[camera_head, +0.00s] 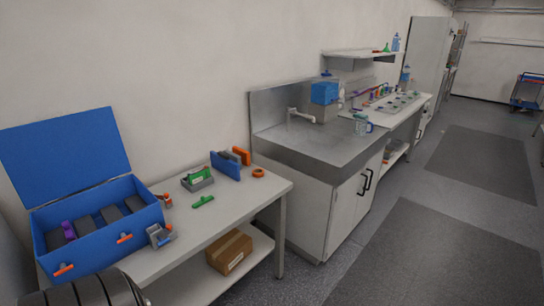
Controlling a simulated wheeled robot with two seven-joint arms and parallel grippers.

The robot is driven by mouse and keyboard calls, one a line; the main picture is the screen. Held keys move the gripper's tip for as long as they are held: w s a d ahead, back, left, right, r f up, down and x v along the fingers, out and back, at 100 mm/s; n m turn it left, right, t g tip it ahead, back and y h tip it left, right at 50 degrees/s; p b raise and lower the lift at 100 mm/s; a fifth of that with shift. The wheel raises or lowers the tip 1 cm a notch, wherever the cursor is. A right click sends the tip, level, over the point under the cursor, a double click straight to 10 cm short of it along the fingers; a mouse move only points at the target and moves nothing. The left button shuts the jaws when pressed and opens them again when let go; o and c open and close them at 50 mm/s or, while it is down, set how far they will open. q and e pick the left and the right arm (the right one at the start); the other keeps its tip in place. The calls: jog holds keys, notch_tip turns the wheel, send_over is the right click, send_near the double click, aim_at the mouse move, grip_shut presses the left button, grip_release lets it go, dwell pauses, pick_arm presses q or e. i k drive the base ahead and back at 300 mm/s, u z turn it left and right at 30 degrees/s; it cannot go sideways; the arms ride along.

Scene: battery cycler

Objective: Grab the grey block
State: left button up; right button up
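Several dark grey blocks (83,226) lie in a row inside the open blue case (100,253), at the left end of the near table. Their lower parts are hidden by the case's front wall. A purple item (68,231) sits among them. A small grey object (159,236) stands on the table just right of the case. A grey holder with green parts (197,179) stands farther back. I cannot tell which of these the task calls the grey block. Neither of my grippers shows in this view.
On the near table (235,202) are a green tool (203,201), a blue-and-orange rack (226,165) and an orange ring (258,173). A cardboard box (229,251) sits on the lower shelf. A metal sink counter (335,150) stands beyond. The floor to the right is clear.

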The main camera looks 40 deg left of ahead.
aim_at(233, 158)
jog(key=i, duration=0.9)
jog(key=u, duration=0.25)
